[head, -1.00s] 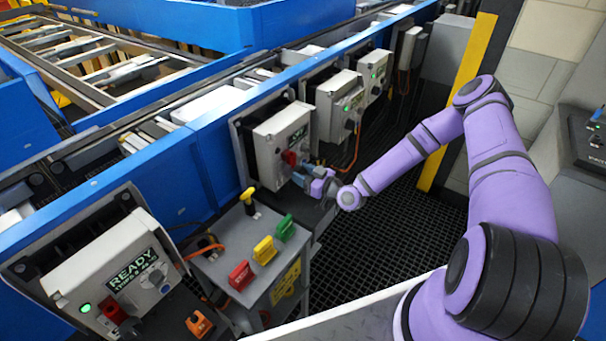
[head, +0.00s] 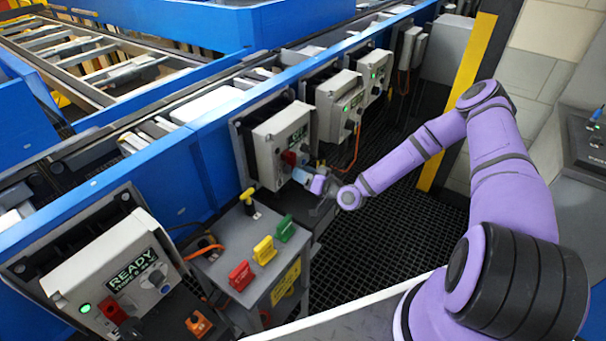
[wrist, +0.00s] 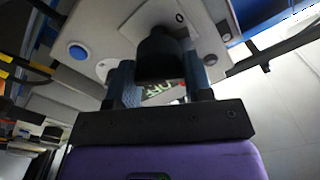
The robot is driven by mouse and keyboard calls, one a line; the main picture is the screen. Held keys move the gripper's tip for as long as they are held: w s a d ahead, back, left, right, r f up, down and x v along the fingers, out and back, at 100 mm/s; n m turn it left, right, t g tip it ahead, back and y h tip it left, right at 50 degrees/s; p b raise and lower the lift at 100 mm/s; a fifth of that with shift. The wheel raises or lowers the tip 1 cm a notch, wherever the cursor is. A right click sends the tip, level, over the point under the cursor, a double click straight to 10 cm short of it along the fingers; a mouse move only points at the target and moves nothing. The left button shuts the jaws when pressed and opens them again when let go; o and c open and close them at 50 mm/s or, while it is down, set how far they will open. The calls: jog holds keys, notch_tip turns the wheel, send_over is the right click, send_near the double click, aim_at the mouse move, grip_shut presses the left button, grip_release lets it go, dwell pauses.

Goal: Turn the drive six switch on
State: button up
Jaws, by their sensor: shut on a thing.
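A grey control box (head: 276,148) is mounted on the conveyor side, with a red handle (head: 289,158) on its front. My gripper (head: 302,174) is at the lower right of this front. In the wrist view a black rotary knob (wrist: 160,55) stands on a light plate with a "0" mark. The two blue-grey fingers of my gripper (wrist: 159,78) are on either side of the knob and shut on it. Part of a green "OFF" display (wrist: 162,94) shows upside down beyond the knob. I cannot read the box's drive number.
A blue button (wrist: 77,52) is beside the knob plate. More control boxes (head: 340,105) line the conveyor. Dark grating floor (head: 375,235) is clear.

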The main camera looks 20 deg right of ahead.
jog(key=m, duration=0.6)
jog(key=shift+d+f+m, duration=0.15)
jog(key=shift+m, duration=0.15)
jog(key=m, duration=0.5)
jog(key=shift+w+f, duration=0.1)
jog(key=shift+m, duration=0.4)
jog(key=o, duration=0.9)
jog(key=v, duration=1.1)
